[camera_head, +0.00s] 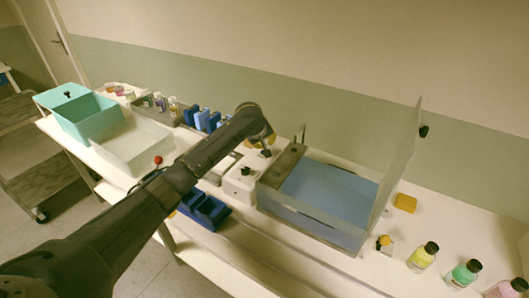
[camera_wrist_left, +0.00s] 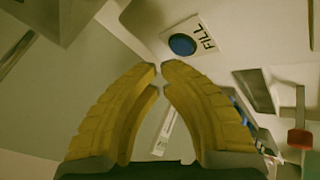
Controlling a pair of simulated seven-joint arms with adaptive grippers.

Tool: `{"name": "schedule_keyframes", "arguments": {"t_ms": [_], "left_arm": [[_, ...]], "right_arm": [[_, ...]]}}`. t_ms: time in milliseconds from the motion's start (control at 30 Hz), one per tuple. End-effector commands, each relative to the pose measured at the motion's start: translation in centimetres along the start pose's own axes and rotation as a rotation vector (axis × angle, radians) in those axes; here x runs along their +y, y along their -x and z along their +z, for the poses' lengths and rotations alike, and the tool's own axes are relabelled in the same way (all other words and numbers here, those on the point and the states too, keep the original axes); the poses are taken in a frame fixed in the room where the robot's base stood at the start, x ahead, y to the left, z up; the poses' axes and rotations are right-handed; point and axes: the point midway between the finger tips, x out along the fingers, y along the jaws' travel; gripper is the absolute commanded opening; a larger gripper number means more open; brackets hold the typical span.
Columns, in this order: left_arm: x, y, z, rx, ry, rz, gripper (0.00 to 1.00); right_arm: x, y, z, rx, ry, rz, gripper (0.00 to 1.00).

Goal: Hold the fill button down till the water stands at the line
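The blue round fill button (camera_wrist_left: 182,44) sits on a white plate marked FILL (camera_wrist_left: 205,32) in the left wrist view. My left gripper (camera_wrist_left: 160,68) has yellow fingers whose tips nearly meet, with nothing between them. The tips appear just short of the button in that picture; I cannot tell whether they touch it. In the head view the gripper (camera_head: 266,143) is at the end of my arm, behind the white unit; the button cannot be made out there. A clear-walled tank (camera_head: 309,216) holds blue water (camera_head: 330,190). I cannot make out a fill line. My right gripper is not in view.
A white box with a black knob (camera_head: 243,180) stands left of the tank. A clear upright panel (camera_head: 400,165) is at the tank's right. Bottles (camera_head: 423,257) stand at the right; teal and white bins (camera_head: 90,118) at the left. A blue rack (camera_head: 205,212) lies near the front edge.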

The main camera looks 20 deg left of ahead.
Motion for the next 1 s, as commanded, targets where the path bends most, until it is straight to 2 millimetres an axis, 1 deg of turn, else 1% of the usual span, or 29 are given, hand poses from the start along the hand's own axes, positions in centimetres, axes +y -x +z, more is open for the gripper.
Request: {"name": "schedule_keyframes", "arguments": {"t_ms": [467,800,1000], "left_arm": [[-0.02,-0.02,0.0,0.0,0.0,0.0,0.0],[-0.37,-0.67,0.42,-0.002,0.0,-0.001,0.0],[-0.38,-0.7,0.39,-0.001,0.0,0.0,0.0]], "right_arm": [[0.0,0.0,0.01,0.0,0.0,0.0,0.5],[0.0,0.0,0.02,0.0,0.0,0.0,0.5],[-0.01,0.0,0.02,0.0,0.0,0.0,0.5]]}}
